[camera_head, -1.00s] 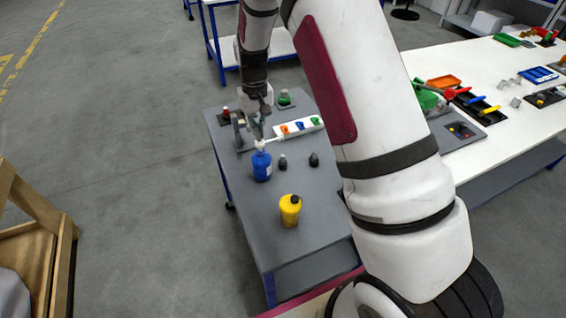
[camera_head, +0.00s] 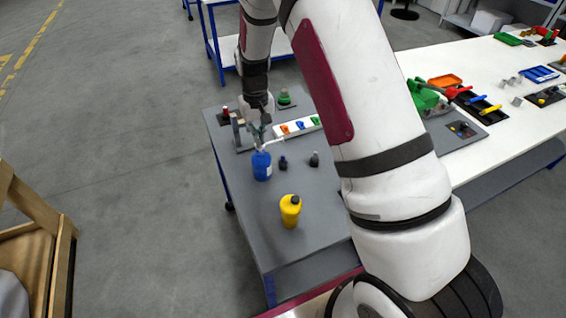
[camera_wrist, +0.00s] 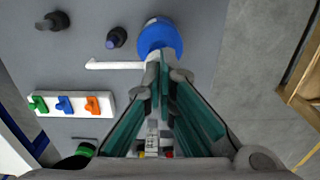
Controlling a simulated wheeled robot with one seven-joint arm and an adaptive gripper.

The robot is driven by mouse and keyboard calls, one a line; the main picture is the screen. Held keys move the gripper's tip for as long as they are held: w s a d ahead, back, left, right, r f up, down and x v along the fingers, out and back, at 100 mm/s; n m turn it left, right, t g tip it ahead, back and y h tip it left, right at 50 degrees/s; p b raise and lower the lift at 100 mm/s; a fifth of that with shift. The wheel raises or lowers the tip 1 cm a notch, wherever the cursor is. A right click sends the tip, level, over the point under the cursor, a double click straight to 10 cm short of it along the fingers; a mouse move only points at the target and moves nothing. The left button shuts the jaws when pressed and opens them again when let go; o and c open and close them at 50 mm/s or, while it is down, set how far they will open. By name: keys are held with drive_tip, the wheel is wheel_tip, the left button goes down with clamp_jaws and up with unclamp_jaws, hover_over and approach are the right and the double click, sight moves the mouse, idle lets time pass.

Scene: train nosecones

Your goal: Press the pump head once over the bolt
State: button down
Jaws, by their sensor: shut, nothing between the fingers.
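A blue pump bottle (camera_head: 262,167) stands upright on the grey table. Its white pump head and long thin spout (camera_wrist: 115,65) point left in the wrist view, where the blue bottle (camera_wrist: 160,36) is partly hidden by the fingers. My gripper (camera_head: 259,142) is shut and empty, pointing down right at the pump head. In the wrist view its fingertips (camera_wrist: 164,62) overlap the pump head; they look in contact, but how far the head is pressed is unclear. I cannot make out a bolt for certain.
A white strip (camera_wrist: 70,104) holds orange, blue and green pieces. A dark green-topped object (camera_head: 284,97) stands behind. The table's near part is clear.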

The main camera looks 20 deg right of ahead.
drive_tip(key=shift+f, duration=0.35)
drive_tip(key=shift+r, duration=1.7)
drive_tip(key=shift+r, duration=0.1)
drive_tip(key=shift+r+p, duration=0.55)
drive_tip(key=shift+r, duration=2.35)
drive_tip(key=shift+r, duration=0.1)
